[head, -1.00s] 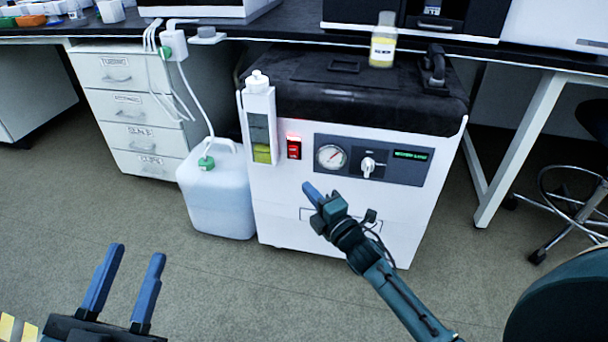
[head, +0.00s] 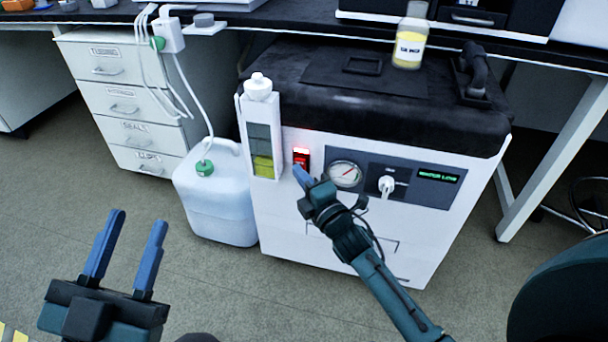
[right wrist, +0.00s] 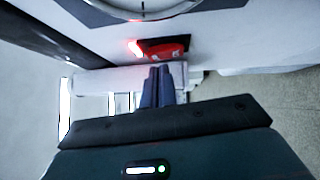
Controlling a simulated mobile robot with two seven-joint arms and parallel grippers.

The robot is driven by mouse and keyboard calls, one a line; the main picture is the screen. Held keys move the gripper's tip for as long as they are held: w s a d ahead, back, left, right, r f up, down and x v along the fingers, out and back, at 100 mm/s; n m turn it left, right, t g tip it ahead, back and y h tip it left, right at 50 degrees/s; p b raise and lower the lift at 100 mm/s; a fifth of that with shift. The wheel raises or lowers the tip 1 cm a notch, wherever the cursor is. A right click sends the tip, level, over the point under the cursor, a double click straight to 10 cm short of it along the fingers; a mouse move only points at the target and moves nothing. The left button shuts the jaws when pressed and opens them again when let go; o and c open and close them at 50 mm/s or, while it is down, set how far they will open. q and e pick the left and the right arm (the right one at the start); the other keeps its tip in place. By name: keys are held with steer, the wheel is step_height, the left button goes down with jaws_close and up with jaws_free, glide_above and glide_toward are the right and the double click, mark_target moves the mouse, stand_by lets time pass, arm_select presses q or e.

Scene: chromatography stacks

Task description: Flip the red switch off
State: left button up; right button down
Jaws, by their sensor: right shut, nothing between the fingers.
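The red switch (head: 301,158) is lit and sits on the front of a white machine (head: 340,240), left of a round gauge. In the right wrist view the red switch (right wrist: 165,50) shows just beyond the fingertips, with a bright red glow at its side. My right gripper (head: 299,172) is shut and empty, with its blue fingertips just below the switch in the head view. I cannot tell whether they touch it. It also shows in the right wrist view (right wrist: 158,72). My left gripper (head: 138,222) is open and empty, low at the left over the floor.
A gauge (head: 345,174), a white knob (head: 387,185) and a green display (head: 437,176) are right of the switch. A white jug (head: 215,195) stands on the floor. A yellow-labelled bottle (head: 410,45) stands on the machine's black top.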

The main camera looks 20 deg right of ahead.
arm_select(q)
steer(key=shift+w+d, duration=0.25)
